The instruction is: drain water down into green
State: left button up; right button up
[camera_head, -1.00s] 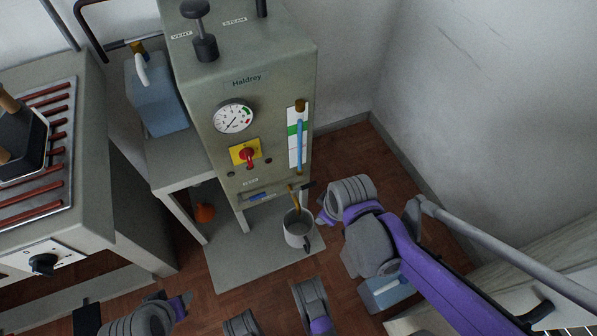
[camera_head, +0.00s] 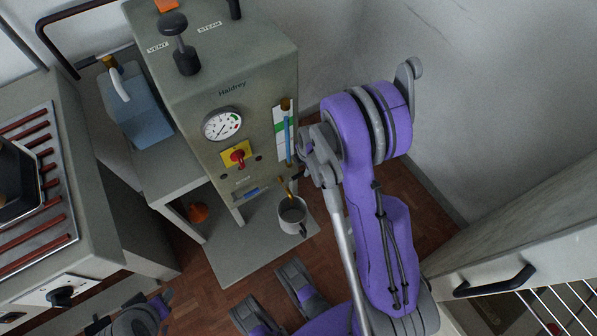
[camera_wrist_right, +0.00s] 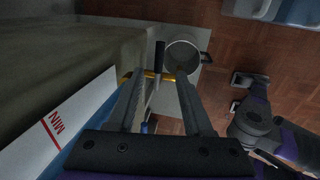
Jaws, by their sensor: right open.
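The grey Haldrey boiler (camera_head: 215,110) stands left of my right arm. Its sight glass (camera_head: 287,140) is a blue tube before a white plate with a green band (camera_head: 279,127). The blue appears to reach above the green. Below is a brass drain spout (camera_head: 289,189) with a black lever (camera_wrist_right: 158,57). A grey mug (camera_head: 292,215) stands under the spout. My right gripper (camera_wrist_right: 161,80) is open and empty, its fingers pointing toward the lever and spout; contact is not clear. My left gripper's fingers are not in view; part of my left arm shows bottom left.
A dial gauge (camera_head: 222,124) and a red knob on a yellow plate (camera_head: 237,155) sit on the boiler front. A blue-grey jug (camera_head: 137,112) stands left on a side shelf. A counter with a rack (camera_head: 35,215) is at far left. A cabinet handle (camera_head: 495,284) is at right.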

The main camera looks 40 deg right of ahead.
aim_at(300, 174)
jog(key=f, duration=0.2)
jog(key=w+f+b, duration=0.1)
jog(key=f, duration=0.4)
jog(key=shift+w+f+b, duration=0.3)
jog(key=shift+f, duration=0.05)
jog(key=shift+c, duration=0.3)
grip_shut()
dwell(0.8)
